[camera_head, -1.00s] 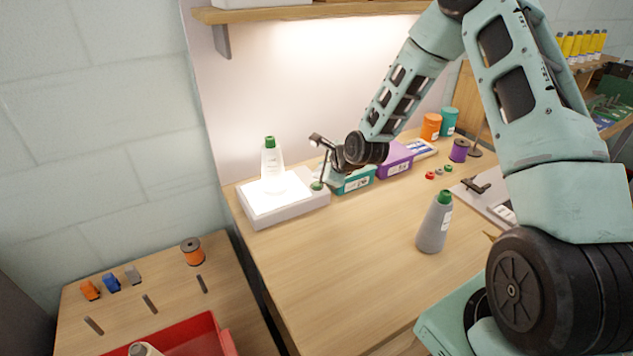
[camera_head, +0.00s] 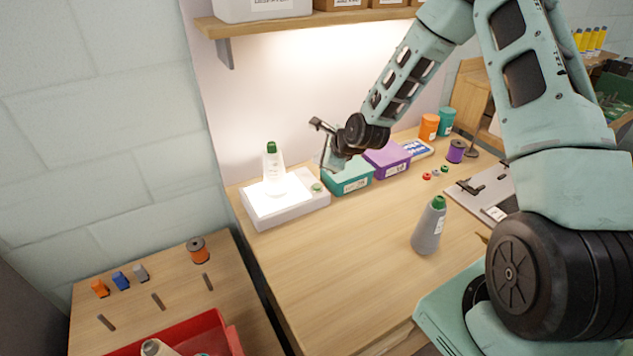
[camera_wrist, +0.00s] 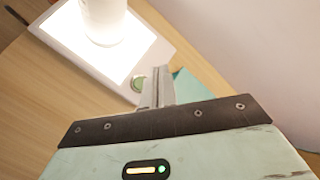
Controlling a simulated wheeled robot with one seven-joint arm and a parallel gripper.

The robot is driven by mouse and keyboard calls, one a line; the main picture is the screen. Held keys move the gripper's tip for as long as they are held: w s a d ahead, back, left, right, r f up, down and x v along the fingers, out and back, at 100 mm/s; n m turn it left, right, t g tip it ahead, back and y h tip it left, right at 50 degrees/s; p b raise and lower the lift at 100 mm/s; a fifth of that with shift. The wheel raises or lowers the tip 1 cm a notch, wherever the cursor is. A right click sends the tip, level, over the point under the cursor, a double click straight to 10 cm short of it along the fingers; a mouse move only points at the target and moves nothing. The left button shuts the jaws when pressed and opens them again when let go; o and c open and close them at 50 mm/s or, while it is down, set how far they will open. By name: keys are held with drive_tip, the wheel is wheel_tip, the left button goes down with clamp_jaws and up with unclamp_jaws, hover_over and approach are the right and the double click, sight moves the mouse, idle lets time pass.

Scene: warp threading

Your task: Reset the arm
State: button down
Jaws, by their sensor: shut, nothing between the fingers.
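My gripper (camera_head: 332,163) is shut and empty. In the head view it hangs above the workbench, between the lit white light box and the teal box, with my arm reaching in from the right. In the wrist view its closed fingers (camera_wrist: 156,88) point toward the light box (camera_wrist: 143,62) with its green button (camera_wrist: 138,83). A white bottle with a green cap (camera_head: 273,170) stands upright on the light box (camera_head: 297,213). Only the lower part of the bottle (camera_wrist: 104,20) shows in the wrist view.
A teal box (camera_head: 349,180) and a purple box (camera_head: 388,160) stand close to my gripper. A grey cone with a green top (camera_head: 429,228) stands on the bench (camera_head: 350,262). A wooden shelf (camera_head: 290,24) hangs above. The front middle of the bench is clear.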

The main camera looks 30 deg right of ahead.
idle(0.3)
drive_tip(key=s+a+r+n+g+y, duration=0.1)
drive_tip(key=s+a+r+n+g, duration=0.25)
drive_tip(key=s+a+n, duration=0.45)
drive_tip(key=s+a+r+n+g, duration=0.2)
drive_tip(key=s+a+r+n, duration=0.35)
drive_tip(key=a+n, duration=0.4)
drive_tip(key=s+a+r+n+g+h, duration=0.1)
drive_tip(key=s+a+r+n, duration=0.1)
drive_tip(key=s+n, duration=0.5)
drive_tip(key=s+a+r+n+g+h, duration=0.1)
drive_tip(key=s+n, duration=0.7)
drive_tip(key=s, duration=0.9)
wheel_tip(320, 180, up, 3)
drive_tip(key=shift+s+a+r+g, duration=0.1)
drive_tip(key=shift+s+a+g, duration=0.3)
drive_tip(key=shift+a+g, duration=0.5)
